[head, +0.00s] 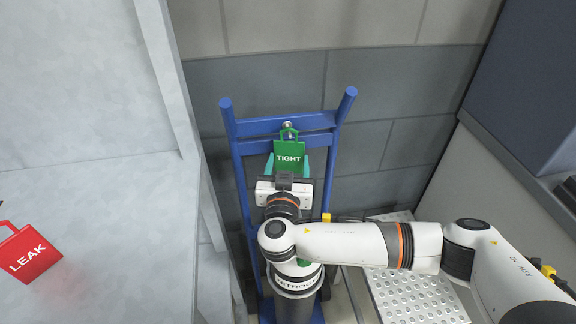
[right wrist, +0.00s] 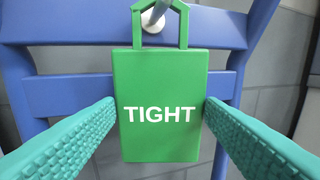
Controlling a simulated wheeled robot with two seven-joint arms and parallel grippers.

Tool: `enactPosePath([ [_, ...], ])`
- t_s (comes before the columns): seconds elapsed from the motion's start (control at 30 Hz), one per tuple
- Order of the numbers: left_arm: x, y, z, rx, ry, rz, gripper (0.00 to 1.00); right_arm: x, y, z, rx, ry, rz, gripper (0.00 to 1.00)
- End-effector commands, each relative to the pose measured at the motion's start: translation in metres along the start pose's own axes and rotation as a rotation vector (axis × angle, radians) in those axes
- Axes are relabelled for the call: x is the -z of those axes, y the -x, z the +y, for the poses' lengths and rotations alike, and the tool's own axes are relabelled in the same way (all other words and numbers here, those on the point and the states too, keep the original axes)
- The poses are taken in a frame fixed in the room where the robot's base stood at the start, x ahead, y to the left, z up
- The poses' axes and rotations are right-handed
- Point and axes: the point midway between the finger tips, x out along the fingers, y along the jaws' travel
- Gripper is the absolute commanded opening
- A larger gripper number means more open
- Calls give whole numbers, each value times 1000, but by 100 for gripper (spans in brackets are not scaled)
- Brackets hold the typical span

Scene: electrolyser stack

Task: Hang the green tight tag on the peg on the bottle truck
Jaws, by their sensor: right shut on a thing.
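The green tag (head: 289,152) reading TIGHT is upright in front of the blue bottle truck (head: 241,165). My right gripper (head: 288,162) is shut on it, one teal finger at each side edge; the tag also fills the middle of the right wrist view (right wrist: 160,88). The peg (head: 287,126) sticks out of the truck's upper crossbar. In the right wrist view the peg (right wrist: 150,18) shows within the opening of the tag's handle, near its top. I cannot tell whether the handle rests on it. My left gripper is out of view.
A red LEAK tag (head: 30,254) lies on a pale surface at the left. A grey bottle (head: 295,305) stands low on the truck, partly behind my right arm. A perforated metal plate (head: 415,297) is at lower right. A tiled wall (head: 400,80) stands behind.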

Motion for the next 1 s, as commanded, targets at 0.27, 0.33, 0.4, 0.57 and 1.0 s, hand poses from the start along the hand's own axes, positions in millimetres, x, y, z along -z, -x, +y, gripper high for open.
enactPosePath([
  [0.27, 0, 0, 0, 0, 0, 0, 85, 0, 0, 0, 0, 0, 0, 41],
  [0.33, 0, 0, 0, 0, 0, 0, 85, 0, 0, 0, 0, 0, 0, 41],
  [0.4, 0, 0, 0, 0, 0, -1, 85, 0, 0, 0, 0, 0, 0, 41],
  [0.57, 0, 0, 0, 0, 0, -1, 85, 0, 0, 0, 0, 0, 0, 79],
  [1.0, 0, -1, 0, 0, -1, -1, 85, 2, 7, 0, -1, -2, 2, 88],
])
